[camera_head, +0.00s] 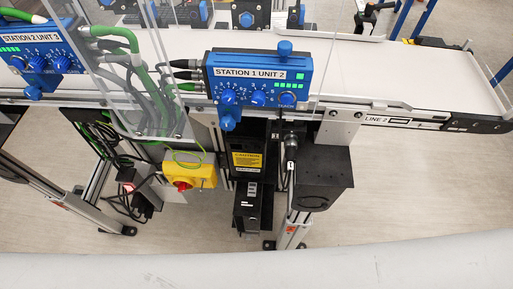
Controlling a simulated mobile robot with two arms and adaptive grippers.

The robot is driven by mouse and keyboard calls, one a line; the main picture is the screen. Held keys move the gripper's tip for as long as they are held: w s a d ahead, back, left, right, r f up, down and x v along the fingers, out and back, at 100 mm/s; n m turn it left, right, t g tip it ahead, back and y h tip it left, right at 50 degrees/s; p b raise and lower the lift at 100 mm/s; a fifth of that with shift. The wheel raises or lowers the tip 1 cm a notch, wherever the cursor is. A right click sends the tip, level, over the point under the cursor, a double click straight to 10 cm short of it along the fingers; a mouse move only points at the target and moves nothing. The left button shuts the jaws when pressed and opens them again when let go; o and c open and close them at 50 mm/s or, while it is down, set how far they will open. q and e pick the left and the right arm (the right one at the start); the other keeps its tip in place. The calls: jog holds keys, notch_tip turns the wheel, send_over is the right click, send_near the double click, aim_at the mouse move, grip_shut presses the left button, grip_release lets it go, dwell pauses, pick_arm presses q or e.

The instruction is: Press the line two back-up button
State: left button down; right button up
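The conveyor marked LINE 2 (376,119) runs across the upper part of the head view. On its near side is a blue control box (258,75) labelled STATION 1 UNIT 2, with several round blue knobs and a row of green lights. Below and left of it is a yellow box (202,176) with a red round knob (183,185) on its front. I cannot read any back-up label, so I cannot tell which control is the back-up button. Neither of my grippers is in view.
Another blue box (40,55), labelled STATION 2 UNIT 3, is at the upper left. Clear panels (120,70) and green cables (113,33) stand between the boxes. A black motor housing (320,175) hangs under the conveyor. The floor (420,185) at right is clear.

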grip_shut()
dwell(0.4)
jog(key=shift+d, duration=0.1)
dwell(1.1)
